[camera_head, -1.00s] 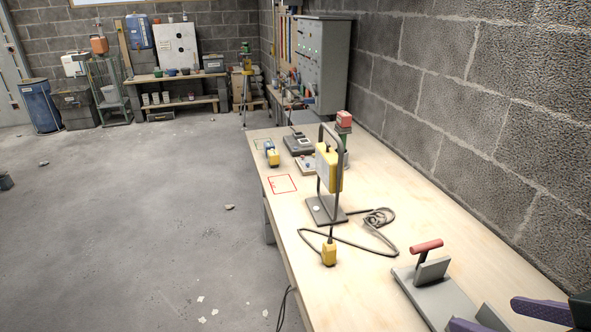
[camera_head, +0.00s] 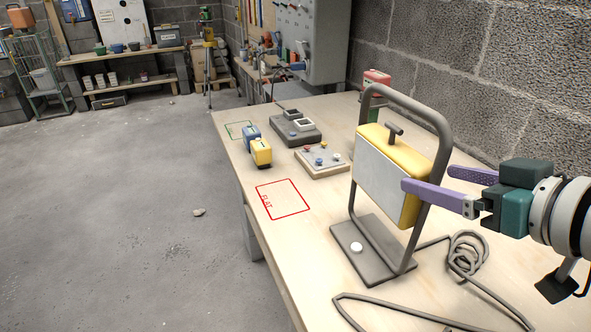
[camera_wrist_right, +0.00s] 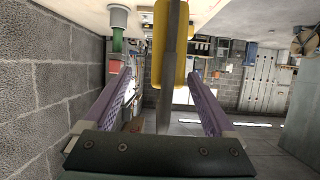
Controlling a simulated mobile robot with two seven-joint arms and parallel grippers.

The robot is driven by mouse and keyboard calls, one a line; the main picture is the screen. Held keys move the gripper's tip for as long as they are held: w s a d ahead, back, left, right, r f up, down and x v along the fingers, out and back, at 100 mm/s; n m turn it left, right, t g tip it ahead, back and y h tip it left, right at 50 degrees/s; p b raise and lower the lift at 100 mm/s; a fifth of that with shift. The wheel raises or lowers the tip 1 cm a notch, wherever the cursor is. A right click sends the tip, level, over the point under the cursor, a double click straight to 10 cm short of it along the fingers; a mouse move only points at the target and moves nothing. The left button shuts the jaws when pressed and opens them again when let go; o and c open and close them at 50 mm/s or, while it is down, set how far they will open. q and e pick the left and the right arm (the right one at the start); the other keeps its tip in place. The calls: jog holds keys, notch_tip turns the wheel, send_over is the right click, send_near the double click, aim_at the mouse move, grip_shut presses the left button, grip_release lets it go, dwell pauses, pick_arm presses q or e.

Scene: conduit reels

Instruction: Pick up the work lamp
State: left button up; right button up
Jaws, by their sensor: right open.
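The work lamp (camera_head: 392,175) stands upright on the workbench (camera_head: 330,110). It has a yellow body with a pale front panel, hung in a grey tubular frame on a flat grey base (camera_head: 372,250) with a white button. My right gripper (camera_head: 427,178) is open, with purple fingers, at the right upright of the frame. One finger shows in front of the yellow body and the other behind the upright. In the right wrist view, the grey tube and yellow body (camera_wrist_right: 158,45) show between the open fingers (camera_wrist_right: 160,75). My left gripper is not in view.
A coiled grey cable (camera_head: 467,250) lies at the lamp's right. A red-outlined area (camera_head: 283,200) on the bench is empty. A yellow-and-blue item (camera_head: 260,152), a board with knobs (camera_head: 322,161) and a dark device (camera_head: 296,130) stand behind it. The block wall (camera_head: 500,80) is at right.

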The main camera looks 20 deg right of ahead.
aim_at(431, 181)
jog(key=shift+x, duration=1.1)
jog(key=shift+w+a+f+b, duration=0.2)
jog(key=shift+w+f+b, duration=0.15)
jog(key=shift+w+f, duration=0.35)
jog(key=x, duration=0.1)
jog(key=b+x, duration=0.1)
jog(key=x, duration=0.1)
jog(key=shift+w+a, duration=0.35)
jog(key=shift+w+f, duration=0.15)
jog(key=shift+w, duration=0.3)
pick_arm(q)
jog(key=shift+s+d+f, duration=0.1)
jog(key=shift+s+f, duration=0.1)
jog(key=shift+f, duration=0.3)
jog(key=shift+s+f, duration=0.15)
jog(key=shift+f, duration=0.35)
pick_arm(e)
jog(key=c, duration=0.4)
grip_shut()
